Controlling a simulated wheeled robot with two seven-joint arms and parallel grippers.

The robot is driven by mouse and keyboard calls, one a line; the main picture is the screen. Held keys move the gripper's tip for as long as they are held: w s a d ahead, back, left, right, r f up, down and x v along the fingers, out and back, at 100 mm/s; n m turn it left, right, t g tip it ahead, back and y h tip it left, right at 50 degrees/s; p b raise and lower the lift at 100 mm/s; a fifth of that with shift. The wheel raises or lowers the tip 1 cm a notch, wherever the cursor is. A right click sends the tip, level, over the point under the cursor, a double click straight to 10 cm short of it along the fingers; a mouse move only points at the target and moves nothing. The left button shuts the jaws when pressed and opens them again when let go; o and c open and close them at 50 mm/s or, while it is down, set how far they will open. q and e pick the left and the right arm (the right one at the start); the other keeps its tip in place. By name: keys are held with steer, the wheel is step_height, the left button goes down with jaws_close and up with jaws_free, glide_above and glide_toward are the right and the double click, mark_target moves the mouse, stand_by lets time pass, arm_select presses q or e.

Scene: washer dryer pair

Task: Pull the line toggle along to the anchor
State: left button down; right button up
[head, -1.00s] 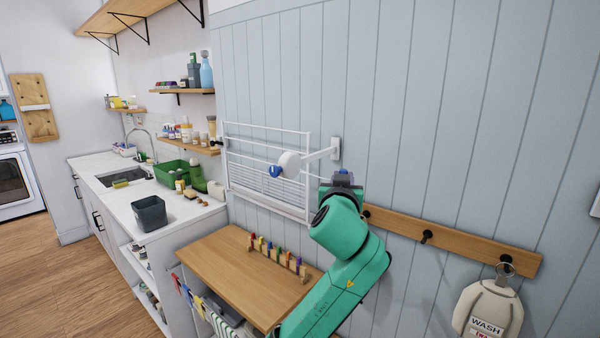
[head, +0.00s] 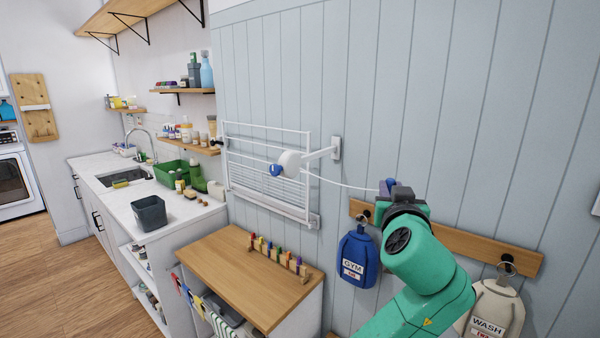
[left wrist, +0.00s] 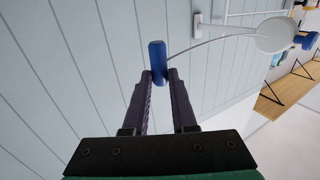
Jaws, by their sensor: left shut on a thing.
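The line toggle is a small blue cylinder (head: 385,188), held at the tip of my left gripper (head: 392,187) in front of the panelled wall. In the left wrist view the toggle (left wrist: 157,60) stands between the fingertips (left wrist: 160,76), which are shut on it. A thin white line (head: 345,184) runs from the toggle left to a round white reel (head: 290,163) on a wall bracket. The line looks fairly straight with a slight sag. I cannot make out the anchor for certain. My right gripper is not in view.
A wooden hook rail (head: 490,250) runs along the wall below and right of the gripper. A blue GYM bag (head: 357,260) and a WASH bag (head: 492,312) hang from it. A white drying rack (head: 262,165) is behind the reel. The wall above the rail is clear.

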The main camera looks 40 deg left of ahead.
arm_select(q)
steer(key=shift+d+f, duration=0.15)
steer(key=shift+d, duration=0.35)
steer(key=d+b, duration=0.1)
steer(key=d, duration=1.1)
steer(key=shift+w, duration=0.15)
